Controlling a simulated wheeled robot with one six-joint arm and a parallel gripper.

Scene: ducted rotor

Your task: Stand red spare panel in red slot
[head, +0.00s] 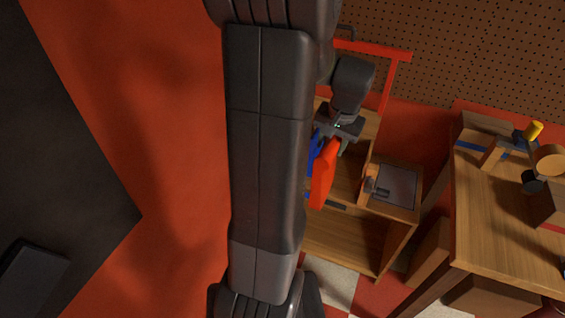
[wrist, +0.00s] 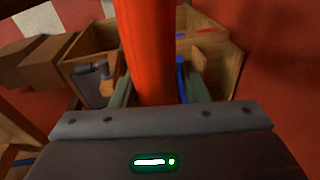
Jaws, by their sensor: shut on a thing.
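My gripper (head: 338,140) is shut on the red spare panel (head: 323,178), which hangs tilted below the jaws in the head view. In the wrist view the panel (wrist: 148,50) stands between the two fingers (wrist: 150,92) and fills the middle of the picture. It is held above a wooden cart (head: 345,224) with a red handle frame. A blue panel (head: 313,151) shows just behind and left of the red one.
A grey plate with a small clamp-like fitting (head: 395,187) sits on the cart's right side. A wooden workbench (head: 500,215) with a yellow-topped item (head: 533,131) stands to the right. Cardboard-coloured boxes (head: 430,252) are beneath and beside it. A pegboard wall (head: 470,50) is behind.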

